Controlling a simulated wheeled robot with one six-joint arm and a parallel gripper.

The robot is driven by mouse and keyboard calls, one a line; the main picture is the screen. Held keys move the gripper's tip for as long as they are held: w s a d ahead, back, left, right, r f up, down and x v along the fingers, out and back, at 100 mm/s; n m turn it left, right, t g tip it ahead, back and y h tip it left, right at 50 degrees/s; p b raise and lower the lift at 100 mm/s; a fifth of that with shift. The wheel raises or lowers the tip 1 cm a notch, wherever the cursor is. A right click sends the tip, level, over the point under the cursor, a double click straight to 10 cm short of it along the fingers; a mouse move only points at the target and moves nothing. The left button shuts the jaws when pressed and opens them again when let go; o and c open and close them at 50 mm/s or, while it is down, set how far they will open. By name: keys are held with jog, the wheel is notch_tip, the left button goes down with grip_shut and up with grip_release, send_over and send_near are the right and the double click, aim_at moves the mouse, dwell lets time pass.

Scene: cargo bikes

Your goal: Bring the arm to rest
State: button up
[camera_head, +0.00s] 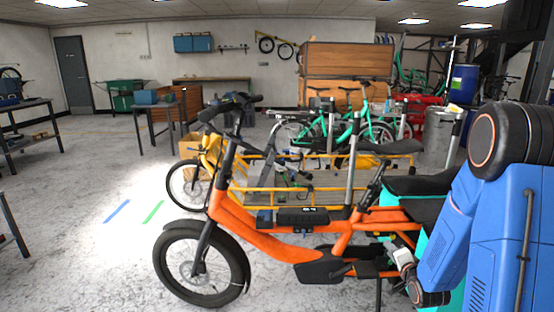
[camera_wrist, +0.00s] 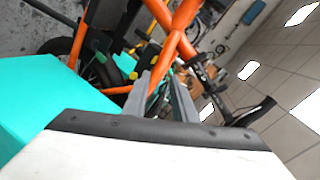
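My blue arm (camera_head: 450,235) comes down at the right of the head view and bends at a low joint. My gripper (camera_head: 399,250), small and partly hard to make out there, is beside the rear of the orange cargo bike (camera_head: 265,240). In the wrist view, the two grey fingers of my gripper (camera_wrist: 165,90) stand apart with nothing seen held between them. The bike's orange frame tubes (camera_wrist: 172,42) show beyond the fingers. I cannot tell whether a finger touches the bike.
A teal box surface (camera_wrist: 45,105) lies close to the gripper at the left of the wrist view. A yellow-framed bike (camera_head: 265,187) stands behind the orange one. Workbenches (camera_head: 25,125) line the left side. The floor at the left (camera_head: 80,255) is clear.

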jog(key=s+a+r+n+g, duration=0.3)
jog(key=s+r+n, duration=0.1)
jog(key=s+r, duration=0.25)
jog(key=s+a+r+n+g, duration=0.2)
jog(key=s+a+r+n, duration=0.1)
jog(key=s, duration=0.8)
jog(key=s+a+r+n+g, duration=0.2)
jog(key=s+a+r+n, duration=0.1)
jog(key=s, duration=0.8)
jog(key=s+a+r+n+g, duration=0.3)
jog(key=s+a+r, duration=0.1)
jog(key=s, duration=0.7)
jog(key=shift+s+r+y, duration=0.3)
jog(key=shift+s+r, duration=0.05)
jog(key=shift+r, duration=0.05)
